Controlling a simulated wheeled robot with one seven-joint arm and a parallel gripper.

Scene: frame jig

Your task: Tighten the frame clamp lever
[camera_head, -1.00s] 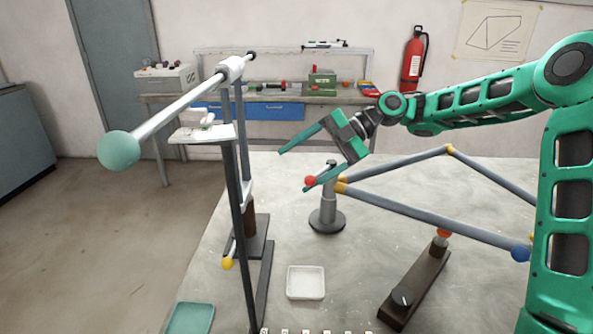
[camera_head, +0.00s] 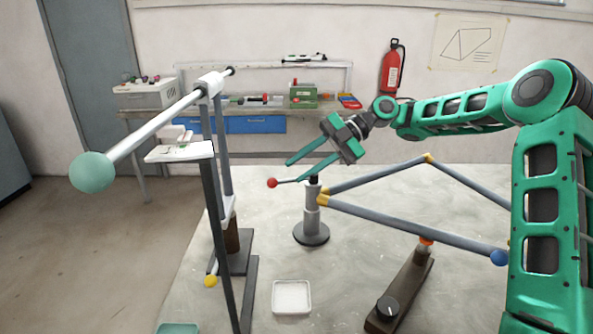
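The clamp lever is a thin rod with a red knob (camera_head: 272,183), pointing left from the top of a grey clamp post (camera_head: 311,212) on a round dark base. The grey tube frame (camera_head: 410,223) has its yellow left corner joints at this post. My green gripper (camera_head: 293,171) is above and just behind the lever, pointing down-left. Its two fingers are apart with a visible gap and nothing seen between them. The lower fingertip overlaps the lever rod in view, right of the knob; I cannot tell whether they touch.
A dark stand with a white rod and pale green ball (camera_head: 91,172) rises at the left. A white tray (camera_head: 292,297) lies on the table in front. A brown block with a black knob (camera_head: 388,306) supports the frame at right. The table between them is clear.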

